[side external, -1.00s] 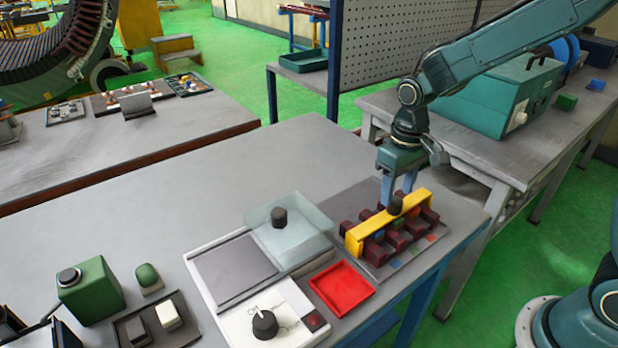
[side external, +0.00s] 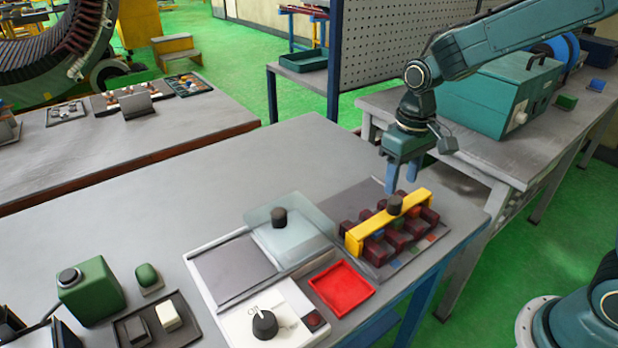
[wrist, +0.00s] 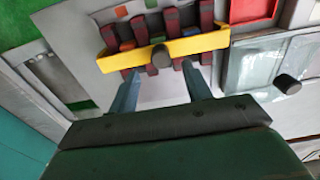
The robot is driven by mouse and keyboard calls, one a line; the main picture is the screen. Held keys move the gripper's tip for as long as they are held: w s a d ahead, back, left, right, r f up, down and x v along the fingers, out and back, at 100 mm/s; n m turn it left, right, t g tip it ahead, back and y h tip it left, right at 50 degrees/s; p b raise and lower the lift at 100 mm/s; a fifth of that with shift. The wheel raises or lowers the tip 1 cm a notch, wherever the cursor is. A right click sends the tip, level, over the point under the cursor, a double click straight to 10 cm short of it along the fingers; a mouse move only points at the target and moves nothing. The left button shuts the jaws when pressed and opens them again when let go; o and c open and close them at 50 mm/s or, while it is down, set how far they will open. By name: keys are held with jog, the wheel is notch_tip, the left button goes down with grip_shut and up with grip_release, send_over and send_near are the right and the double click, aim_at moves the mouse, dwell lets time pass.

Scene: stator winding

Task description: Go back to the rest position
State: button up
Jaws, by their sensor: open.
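My gripper (side external: 403,178) is open and empty, fingers pointing down, above and behind the yellow bar (side external: 372,232). The bar has a dark knob (side external: 395,204) on top and lies across several dark red blocks (side external: 430,215) on a grey plate at the table's right end. In the wrist view my gripper's two blue fingers (wrist: 162,92) are spread apart with nothing between them. The yellow bar (wrist: 190,47) and its knob (wrist: 158,57) lie beyond the fingertips, apart from them.
A red tray (side external: 341,287) sits left of the plate. A white unit with a clear lid (side external: 290,240) and a dial (side external: 265,324) stands beside it. A green box (side external: 90,290) is at the front left. The table's back middle is clear. A teal machine (side external: 500,98) stands on the bench behind.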

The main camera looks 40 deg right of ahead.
jog(key=s+r+t, duration=0.2)
jog(key=s+r, duration=0.4)
jog(key=s, duration=0.4)
jog(key=s+d+r+t, duration=0.1)
jog(key=s+r+t, duration=0.2)
jog(key=s+r, duration=0.3)
jog(key=shift+s+d, duration=0.15)
jog(key=shift+s, duration=1.75)
